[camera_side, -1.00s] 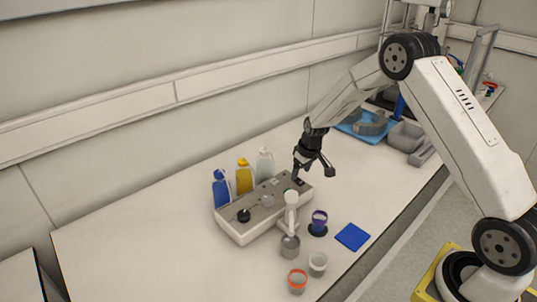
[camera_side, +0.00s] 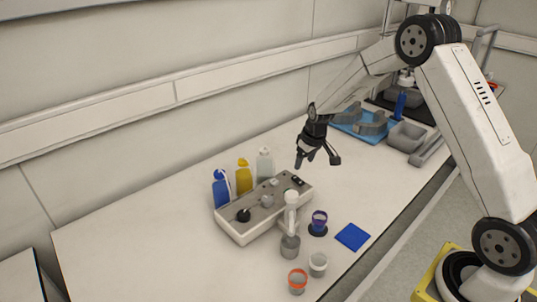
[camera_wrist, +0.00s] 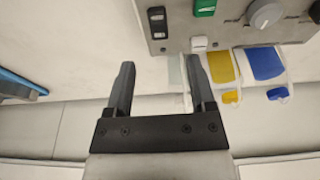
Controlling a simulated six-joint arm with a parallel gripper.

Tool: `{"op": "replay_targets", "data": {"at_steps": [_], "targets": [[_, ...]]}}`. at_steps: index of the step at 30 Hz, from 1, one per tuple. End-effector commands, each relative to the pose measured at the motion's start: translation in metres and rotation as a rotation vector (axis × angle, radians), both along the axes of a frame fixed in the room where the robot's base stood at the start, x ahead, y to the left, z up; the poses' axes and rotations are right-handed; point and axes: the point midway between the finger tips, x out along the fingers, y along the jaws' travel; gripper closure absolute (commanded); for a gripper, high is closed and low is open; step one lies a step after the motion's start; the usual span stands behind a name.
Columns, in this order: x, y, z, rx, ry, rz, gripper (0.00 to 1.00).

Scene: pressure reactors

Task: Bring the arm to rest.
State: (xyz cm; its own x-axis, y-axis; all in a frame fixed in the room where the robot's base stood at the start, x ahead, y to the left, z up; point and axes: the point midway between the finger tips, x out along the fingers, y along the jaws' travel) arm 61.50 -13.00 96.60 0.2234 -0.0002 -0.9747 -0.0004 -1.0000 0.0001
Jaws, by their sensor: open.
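My gripper (camera_side: 318,161) is open and empty. In the side view it hangs in the air above the far right end of the grey reactor unit (camera_side: 236,228), apart from it. A black rocker switch (camera_wrist: 157,22), a green switch (camera_wrist: 205,7) and a grey knob (camera_wrist: 266,13) show on the unit's panel there.
Blue (camera_side: 221,190), yellow (camera_side: 244,178) and clear (camera_side: 264,164) bottles stand behind the unit. In front are a purple-filled cup (camera_side: 319,223), a blue pad (camera_side: 352,237), an orange-rimmed cup (camera_side: 297,282) and a grey cup (camera_side: 318,264). A blue tray (camera_side: 345,127) lies at the back right.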

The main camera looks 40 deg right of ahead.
Motion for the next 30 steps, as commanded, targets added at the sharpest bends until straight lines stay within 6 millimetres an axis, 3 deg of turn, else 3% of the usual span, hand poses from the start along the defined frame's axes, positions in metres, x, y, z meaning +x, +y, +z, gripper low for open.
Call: {"op": "replay_targets", "data": {"at_steps": [5, 11, 21, 30], "targets": [[-0.012, 0.014, 0.011, -0.001, -0.001, 0.002, 0.29], [-0.044, 0.043, 0.032, -0.004, 0.0, 0.003, 0.29], [-0.124, 0.094, 0.061, -0.004, -0.003, 0.001, 0.29], [-0.197, 0.122, 0.069, -0.001, -0.007, 0.002, 0.29]]}}
